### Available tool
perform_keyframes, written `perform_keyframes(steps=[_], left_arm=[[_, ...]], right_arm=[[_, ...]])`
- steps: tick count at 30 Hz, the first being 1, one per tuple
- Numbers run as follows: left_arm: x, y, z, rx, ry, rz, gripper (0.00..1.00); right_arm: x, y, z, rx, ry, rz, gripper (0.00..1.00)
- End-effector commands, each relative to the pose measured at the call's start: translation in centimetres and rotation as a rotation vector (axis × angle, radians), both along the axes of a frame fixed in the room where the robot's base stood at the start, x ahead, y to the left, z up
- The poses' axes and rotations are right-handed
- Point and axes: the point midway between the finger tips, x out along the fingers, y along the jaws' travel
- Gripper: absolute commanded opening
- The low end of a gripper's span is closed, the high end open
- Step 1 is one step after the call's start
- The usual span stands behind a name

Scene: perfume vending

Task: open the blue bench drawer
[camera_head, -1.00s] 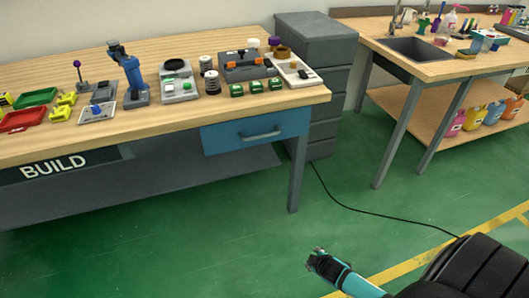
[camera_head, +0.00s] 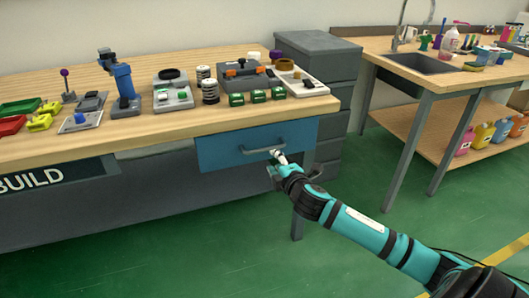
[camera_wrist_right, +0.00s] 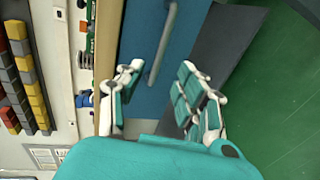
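The blue bench drawer (camera_head: 225,148) is under the right end of the wooden workbench and looks shut. Its grey bar handle (camera_head: 262,150) runs across the front. My right gripper (camera_head: 279,163) is in front of the drawer, near the right end of the handle. In the right wrist view the drawer front (camera_wrist_right: 140,45) and handle (camera_wrist_right: 163,42) lie ahead, and the two fingers of my right gripper (camera_wrist_right: 158,90) are spread apart with nothing between them. The handle appears beyond the fingertips. My left gripper is not in view.
The workbench top (camera_head: 190,125) holds a blue press (camera_head: 123,85), trays and several small parts. A grey drawer cabinet (camera_head: 335,95) stands right of the bench. A sink table (camera_head: 440,72) is further right. The green floor (camera_head: 200,250) in front is clear.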

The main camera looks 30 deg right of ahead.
Motion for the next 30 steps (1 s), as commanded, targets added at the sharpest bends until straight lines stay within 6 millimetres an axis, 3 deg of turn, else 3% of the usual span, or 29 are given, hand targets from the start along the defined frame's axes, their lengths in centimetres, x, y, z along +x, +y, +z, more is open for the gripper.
perform_keyframes(steps=[6, 13, 18, 28, 30], left_arm=[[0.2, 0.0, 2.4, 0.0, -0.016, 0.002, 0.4], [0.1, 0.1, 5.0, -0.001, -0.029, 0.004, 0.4], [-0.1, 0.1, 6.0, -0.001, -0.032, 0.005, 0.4], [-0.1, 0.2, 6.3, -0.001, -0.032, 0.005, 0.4], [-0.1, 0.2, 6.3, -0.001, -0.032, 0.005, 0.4]], right_arm=[[4.8, -1.1, -1.1, 0.003, -0.002, -0.003, 0.36], [8.4, -2.0, -2.0, 0.003, 0.0, -0.002, 0.36], [9.7, -2.3, -2.2, 0.002, 0.001, 0.0, 0.36], [10.0, -2.4, -2.2, 0.001, 0.001, 0.001, 0.36], [9.9, -2.4, -2.2, 0.002, 0.002, 0.001, 0.27]])
